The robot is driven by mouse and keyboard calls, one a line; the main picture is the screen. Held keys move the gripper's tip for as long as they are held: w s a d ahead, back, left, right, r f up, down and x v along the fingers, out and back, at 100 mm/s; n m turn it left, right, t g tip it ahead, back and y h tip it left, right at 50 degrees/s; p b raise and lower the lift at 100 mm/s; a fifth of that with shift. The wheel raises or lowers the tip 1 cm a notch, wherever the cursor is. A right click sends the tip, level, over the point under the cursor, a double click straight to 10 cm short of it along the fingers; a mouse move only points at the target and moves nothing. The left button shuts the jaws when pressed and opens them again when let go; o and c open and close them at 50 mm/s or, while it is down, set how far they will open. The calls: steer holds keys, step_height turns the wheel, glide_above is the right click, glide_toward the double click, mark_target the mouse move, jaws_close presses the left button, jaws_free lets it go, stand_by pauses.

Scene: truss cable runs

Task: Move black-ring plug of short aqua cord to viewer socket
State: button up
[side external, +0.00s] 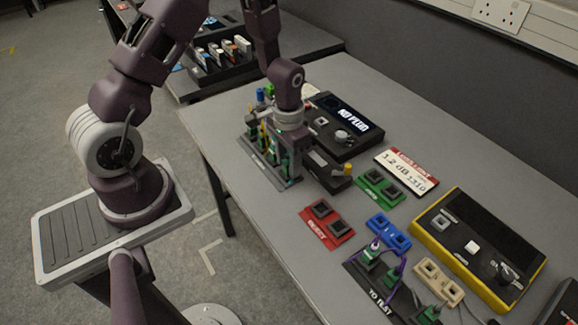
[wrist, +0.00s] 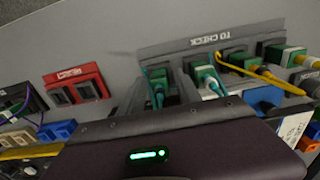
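The TO CHECK rack (wrist: 190,45) holds several green plugs in the wrist view. An aqua cord runs at a green plug (wrist: 157,76) at its left; another green plug (wrist: 205,77) with a pale boot and aqua cord sits to the right. I cannot make out the black ring. My gripper (side external: 283,172) is low over this rack (side external: 262,166) in the side view, close to the plugs. The viewer (side external: 348,122), a black unit with a lit NO PLUG display, stands behind the gripper.
A red two-socket block (side external: 327,222), green block (side external: 380,187), blue block (side external: 388,232) and beige block (side external: 438,281) lie to the right. Yellow cord (wrist: 262,75) crosses the rack's right side.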

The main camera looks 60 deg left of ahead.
mark_target(288, 161)
jaws_close()
steer(key=shift+r, duration=0.1)
steer(key=shift+r, duration=2.2)
steer(key=w+a+r, duration=0.3)
steer(key=w+a, duration=0.1)
steer(key=w, duration=0.5)
steer(key=w+a+r, duration=0.3)
steer(key=w+a, duration=0.2)
steer(key=w, duration=0.3)
steer(key=shift+w+d+f, duration=0.15)
steer(key=shift+f, duration=1.35)
steer(key=shift+w+d+f, duration=0.1)
steer(key=shift+f, duration=1.4)
